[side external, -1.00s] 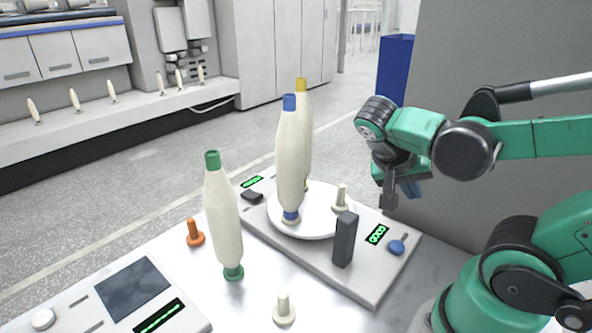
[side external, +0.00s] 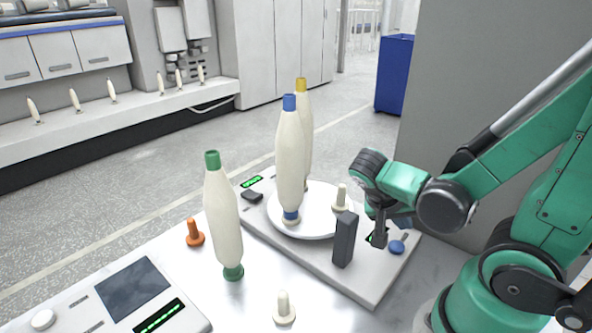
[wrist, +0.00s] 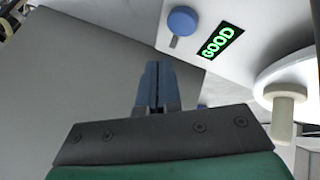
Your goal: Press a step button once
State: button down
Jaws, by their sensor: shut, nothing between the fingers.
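A round blue button (side external: 397,247) sits on the right end of the pale base plate (side external: 372,288). It also shows in the wrist view (wrist: 182,21), beside a green display reading GOOD (wrist: 222,42). My gripper (side external: 380,240) points down in the side view, close to the button and in front of the display there. Its fingers (wrist: 156,88) are shut and empty in the wrist view, with the button beyond their tips and apart from them. The exact height of the fingertips above the plate is hard to tell.
A white turntable (side external: 318,232) carries a blue-capped bobbin (side external: 290,155), a yellow-capped bobbin (side external: 303,120) and an empty peg (side external: 341,198). A dark upright block (side external: 345,240) stands near my gripper. A green-capped bobbin (side external: 223,220) and an orange peg (side external: 195,233) stand to the left.

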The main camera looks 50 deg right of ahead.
jog(key=shift+f, duration=1.1)
dwell(1.6)
jog(key=shift+r, duration=2.5)
jog(key=w+a+r+n+t+y, duration=0.4)
jog(key=w+a+n+t+y, duration=0.3)
jog(key=n, duration=0.6)
jog(key=w+a+t, duration=0.2)
jog(key=w+a, duration=0.1)
jog(key=a, duration=0.1)
jog(key=shift+w+t, duration=0.3)
jog(key=shift+t, duration=0.1)
